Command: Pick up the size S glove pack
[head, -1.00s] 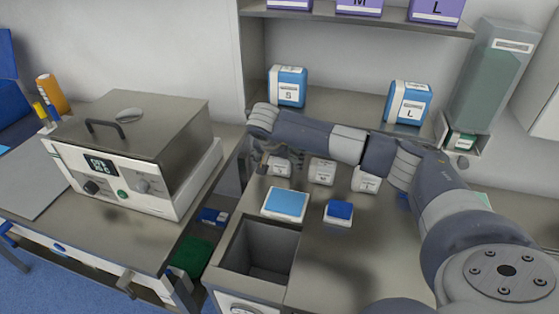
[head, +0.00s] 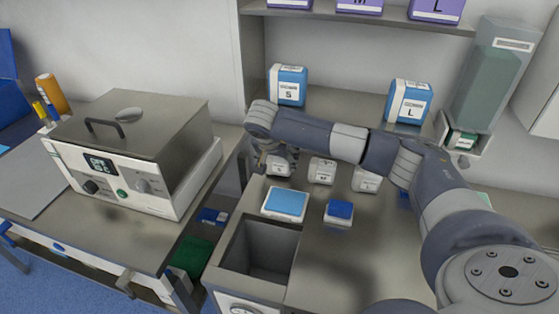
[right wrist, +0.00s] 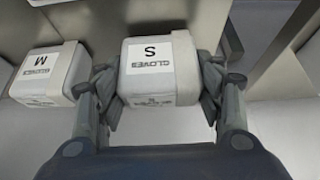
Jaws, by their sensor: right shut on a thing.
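The size S glove pack (head: 279,168) is a small white box at the left end of a row of packs on the counter, partly behind my right gripper in the head view. In the right wrist view the pack (right wrist: 158,70) shows its "S" and "GLOVES" label between the two fingers. My right gripper (right wrist: 160,90) is shut on the pack's two sides. In the head view this gripper (head: 272,152) is above and beside the pack. I cannot tell whether the pack is clear of the counter. My left gripper is not in view.
The M pack (head: 322,171) and another white pack (head: 366,179) stand to the right. A light-blue-topped box (head: 285,204) and a dark-blue-topped box (head: 339,213) are in front. Larger blue S (head: 288,86) and L (head: 408,101) packs stand behind. An open bin (head: 233,243) is at the front.

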